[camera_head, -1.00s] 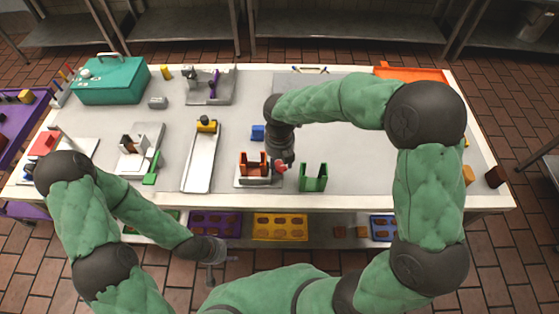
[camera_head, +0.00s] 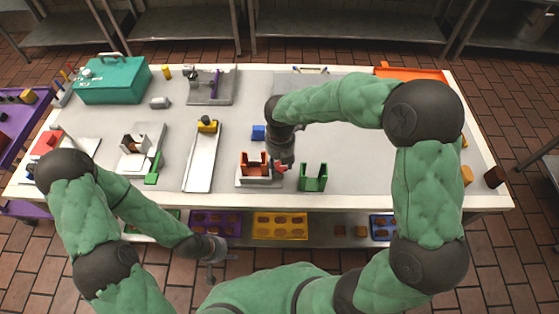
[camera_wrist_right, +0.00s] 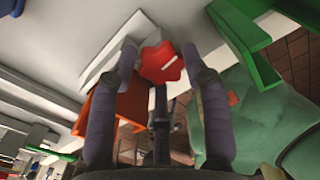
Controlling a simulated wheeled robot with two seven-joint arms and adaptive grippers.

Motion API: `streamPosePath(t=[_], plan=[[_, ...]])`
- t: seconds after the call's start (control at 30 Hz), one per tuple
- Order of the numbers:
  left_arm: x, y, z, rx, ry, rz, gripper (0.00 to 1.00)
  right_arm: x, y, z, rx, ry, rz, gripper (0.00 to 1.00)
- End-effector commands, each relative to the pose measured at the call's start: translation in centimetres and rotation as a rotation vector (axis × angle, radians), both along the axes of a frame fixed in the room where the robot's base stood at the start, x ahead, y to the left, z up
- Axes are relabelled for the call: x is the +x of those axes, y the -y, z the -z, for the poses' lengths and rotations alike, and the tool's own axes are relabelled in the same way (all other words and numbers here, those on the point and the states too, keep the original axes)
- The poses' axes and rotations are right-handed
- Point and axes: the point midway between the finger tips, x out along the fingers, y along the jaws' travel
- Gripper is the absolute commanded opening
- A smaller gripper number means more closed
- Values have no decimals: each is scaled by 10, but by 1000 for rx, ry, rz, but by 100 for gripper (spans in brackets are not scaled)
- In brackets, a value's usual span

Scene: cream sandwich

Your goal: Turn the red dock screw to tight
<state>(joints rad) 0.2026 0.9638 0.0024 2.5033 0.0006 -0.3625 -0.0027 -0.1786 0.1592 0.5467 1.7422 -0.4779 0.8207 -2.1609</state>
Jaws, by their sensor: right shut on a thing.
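The red dock screw (camera_head: 283,167) is a small lobed knob at the right side of the orange-brown dock (camera_head: 252,167), which stands on a light base near the table's front edge.
A green U-shaped holder (camera_head: 313,177) stands just right of the dock. A blue block (camera_head: 258,132) lies behind it, and a long pale tray (camera_head: 202,165) is to its left. The right part of the tabletop (camera_head: 365,165) is mostly clear.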

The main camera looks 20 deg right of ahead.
Motion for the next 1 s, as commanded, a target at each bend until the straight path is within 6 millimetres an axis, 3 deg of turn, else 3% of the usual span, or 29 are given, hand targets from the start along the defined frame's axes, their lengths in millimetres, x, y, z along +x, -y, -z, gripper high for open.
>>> streamPosePath(t=[0.6,1.0], plan=[[0,0,-23,0,0,0,40,4,5,-5,1,16,440,15],[0,0,-26,0,0,0,40,4,6,-4,1,16,548,15]])
